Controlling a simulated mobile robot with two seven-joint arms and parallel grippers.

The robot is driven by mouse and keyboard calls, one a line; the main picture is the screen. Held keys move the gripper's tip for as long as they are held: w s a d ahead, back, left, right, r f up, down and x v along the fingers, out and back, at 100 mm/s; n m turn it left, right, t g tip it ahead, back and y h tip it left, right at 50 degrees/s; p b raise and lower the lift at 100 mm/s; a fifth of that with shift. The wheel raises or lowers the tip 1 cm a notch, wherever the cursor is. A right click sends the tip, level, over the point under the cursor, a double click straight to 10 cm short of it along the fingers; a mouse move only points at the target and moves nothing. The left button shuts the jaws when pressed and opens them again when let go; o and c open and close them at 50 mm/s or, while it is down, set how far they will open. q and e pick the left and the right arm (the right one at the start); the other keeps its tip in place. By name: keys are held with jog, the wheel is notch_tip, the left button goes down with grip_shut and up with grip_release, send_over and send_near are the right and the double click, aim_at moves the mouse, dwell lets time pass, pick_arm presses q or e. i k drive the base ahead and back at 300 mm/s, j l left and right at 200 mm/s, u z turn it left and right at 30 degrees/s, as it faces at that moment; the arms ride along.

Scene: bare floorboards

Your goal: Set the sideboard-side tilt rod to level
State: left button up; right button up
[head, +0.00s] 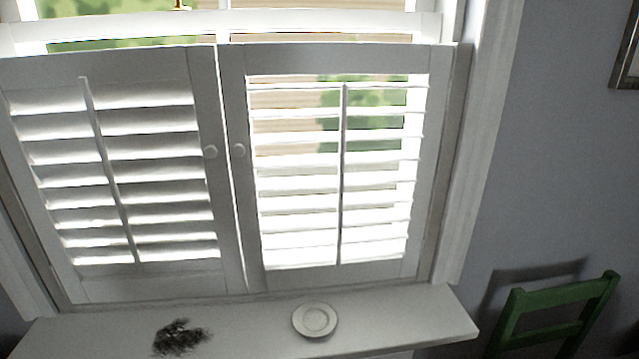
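Two white shutter panels fill the lower window. The left panel has a vertical tilt rod (109,172) down the middle of its slats (160,155). These slats are tilted and mostly closed, with bright strips between them. The right panel has its own tilt rod (342,175). Its slats (290,172) stand more open, and greenery and a tan surface outside show through the gaps. No sideboard is in view, so I cannot tell which rod is on the sideboard side. Neither of my grippers is in view.
A white sill (250,316) juts out below the shutters. A small white dish (315,320) and a dark feathery clump (181,338) lie on it. A green chair (555,308) stands at lower right beneath a framed picture (628,55).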

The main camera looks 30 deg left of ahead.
aim_at(83, 81)
jog(key=i+j+u, duration=0.1)
jog(key=u, duration=0.3)
jog(key=i+j+u, duration=0.1)
jog(key=u, duration=0.3)
jog(key=i+l, duration=0.05)
jog(key=i, duration=0.05)
